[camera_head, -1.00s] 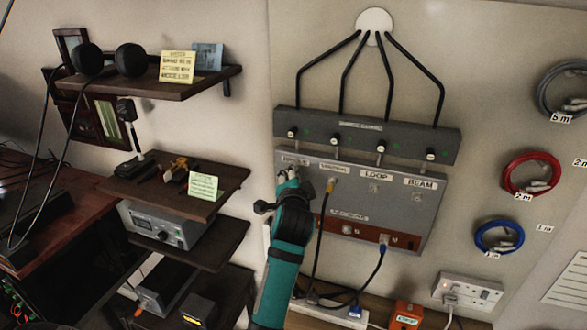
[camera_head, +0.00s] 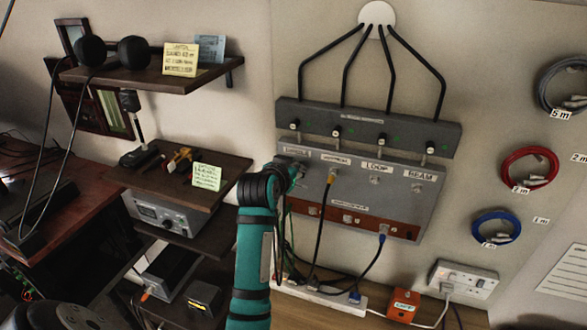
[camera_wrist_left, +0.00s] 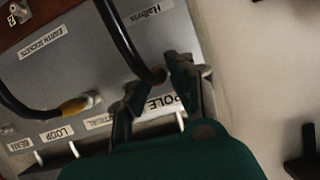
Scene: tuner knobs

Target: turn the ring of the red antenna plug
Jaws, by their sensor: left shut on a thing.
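The red antenna plug (camera_wrist_left: 157,77) is on the grey socket panel beside the label ending in "POLE", with a black cable running up from it in the left wrist view. My left gripper (camera_wrist_left: 155,82) has one finger on each side of the plug and is shut on it. In the head view my left gripper (camera_head: 299,168) is at the upper left of the grey socket panel (camera_head: 405,205) and hides the plug. How far the ring is turned cannot be seen. My right gripper is not in view.
A yellow plug (camera_head: 331,178) with a black cable sits in the neighbouring socket. A blue plug (camera_head: 383,238) sits in the lower strip. Dark shelves (camera_head: 165,185) with small items stand left of my arm. Coiled cables, including a red one (camera_head: 530,152), hang at right.

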